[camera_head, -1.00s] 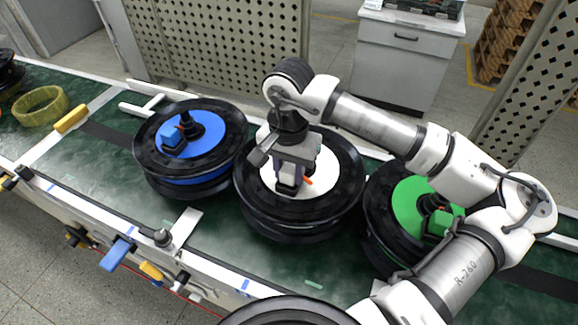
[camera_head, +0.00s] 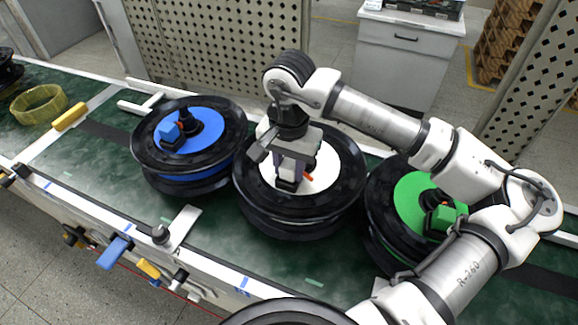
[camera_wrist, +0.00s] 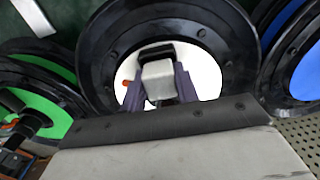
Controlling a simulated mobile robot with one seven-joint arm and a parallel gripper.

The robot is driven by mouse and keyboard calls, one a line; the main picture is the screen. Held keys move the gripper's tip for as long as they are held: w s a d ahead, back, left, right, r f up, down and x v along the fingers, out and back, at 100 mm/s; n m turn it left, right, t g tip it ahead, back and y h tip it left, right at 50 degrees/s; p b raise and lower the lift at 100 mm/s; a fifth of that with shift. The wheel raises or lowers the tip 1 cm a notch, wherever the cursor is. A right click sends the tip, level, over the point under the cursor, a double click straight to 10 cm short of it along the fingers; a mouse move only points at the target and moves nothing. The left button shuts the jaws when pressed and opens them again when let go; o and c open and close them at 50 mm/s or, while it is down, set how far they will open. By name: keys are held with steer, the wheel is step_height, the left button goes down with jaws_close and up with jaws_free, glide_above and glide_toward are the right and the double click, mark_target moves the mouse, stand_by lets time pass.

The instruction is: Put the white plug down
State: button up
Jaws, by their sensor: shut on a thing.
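The white plug (camera_wrist: 158,80) is between the two purple-grey fingers of my gripper (camera_wrist: 160,90) in the wrist view. My gripper (camera_head: 288,182) is shut on the plug and points down over the hub motor with the white disc (camera_head: 325,170), the middle one of three on the conveyor. The plug itself is mostly hidden by the gripper in the head view. I cannot tell whether the plug touches the disc. An orange tip (camera_head: 308,177) shows beside the fingers.
A hub motor with a blue disc (camera_head: 205,135) and a blue plug (camera_head: 168,131) stands to the left. One with a green disc (camera_head: 408,195) and a green plug (camera_head: 443,216) stands to the right, under my arm. A yellow ring (camera_head: 38,106) lies far left. Green belt is clear in front.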

mark_target(289, 164)
steer(key=o, duration=1)
steer(key=shift+s+a+f, duration=0.15)
steer(key=shift+s+f, duration=0.1)
steer(key=shift+f, duration=0.4)
steer(key=shift+c, duration=0.2)
steer(key=shift+r+p, duration=0.7)
steer(key=shift+p, duration=0.45)
step_height(289, 164, up, 12)
steer(key=b, duration=0.2)
steer(key=shift+w+b, duration=0.3)
steer(key=shift+b, duration=0.05)
